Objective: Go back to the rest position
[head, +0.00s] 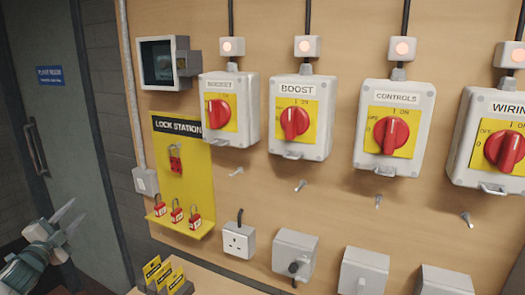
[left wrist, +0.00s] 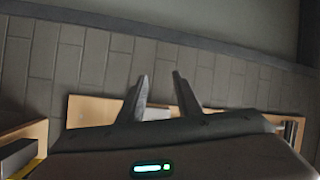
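My left gripper (head: 68,218) is at the lower left of the head view, in front of the grey door and left of the panel. Its two fingers are apart with nothing between them. In the left wrist view the same open fingers (left wrist: 160,88) point toward a tiled wall. My right gripper is in neither view. The wooden panel (head: 240,181) carries several white switch boxes with red rotary knobs, among them the box labelled BOOST (head: 299,116) and the box labelled CONTROLS (head: 395,127).
A yellow lock station (head: 178,190) holds several red padlocks. Yellow tags (head: 163,275) stand in a holder below it. A grey door (head: 58,120) with a handle is at the left. A socket (head: 238,241) and grey boxes sit low on the panel.

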